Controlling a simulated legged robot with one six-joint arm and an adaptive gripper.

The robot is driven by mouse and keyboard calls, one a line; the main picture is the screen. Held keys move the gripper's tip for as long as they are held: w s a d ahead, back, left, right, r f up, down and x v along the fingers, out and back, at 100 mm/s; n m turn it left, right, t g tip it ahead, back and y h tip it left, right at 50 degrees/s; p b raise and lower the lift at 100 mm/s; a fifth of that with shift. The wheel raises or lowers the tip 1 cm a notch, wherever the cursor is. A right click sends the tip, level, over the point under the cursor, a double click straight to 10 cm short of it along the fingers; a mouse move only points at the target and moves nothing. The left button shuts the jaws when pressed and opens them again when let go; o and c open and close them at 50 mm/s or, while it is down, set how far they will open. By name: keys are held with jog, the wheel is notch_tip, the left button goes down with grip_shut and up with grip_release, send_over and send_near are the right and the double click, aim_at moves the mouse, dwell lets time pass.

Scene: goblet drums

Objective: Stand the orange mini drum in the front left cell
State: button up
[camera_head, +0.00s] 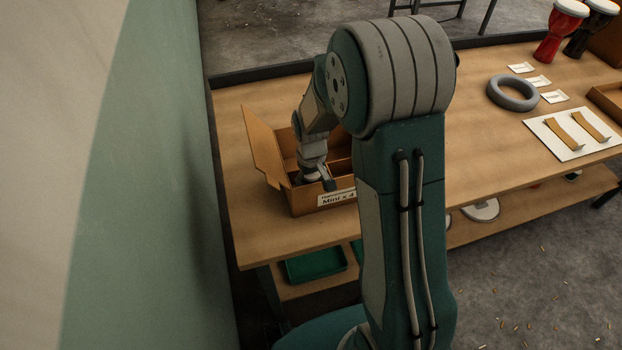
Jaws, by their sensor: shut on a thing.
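An open cardboard box (301,205) with a label reading "Mini x 4" stands on the wooden table, its left flap folded outward. Dividers show in part inside it. My gripper (326,184) reaches down into the box at its front left part. Its fingertips are mostly hidden by the box wall and by the gripper itself. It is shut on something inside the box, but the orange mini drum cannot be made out. My arm hides the right side of the box.
The table (480,160) has free room right of my arm. A grey ring (512,93), small white cards, a white board (572,133) with two strips, and red (562,30) and black (592,28) goblet drums stand farther right. A green tray (313,264) sits on the lower shelf.

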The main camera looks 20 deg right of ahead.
jog(key=shift+f, duration=0.1)
jog(key=o, duration=1)
notch_tip(320, 180, up, 12)
jog(key=shift+r, duration=0.2)
jog(key=s+r+m+t, duration=0.1)
jog(key=s+r+t, duration=0.1)
jog(key=s+r, duration=0.2)
jog(key=s+r+t, duration=0.1)
jog(key=s+r, duration=0.3)
jog(key=s, duration=0.6)
jog(key=s+r+m+t, duration=0.1)
jog(key=s+r+t, duration=0.1)
jog(key=s+r, duration=0.3)
jog(key=shift+s+m+t, duration=0.3)
jog(key=shift+s, duration=0.6)
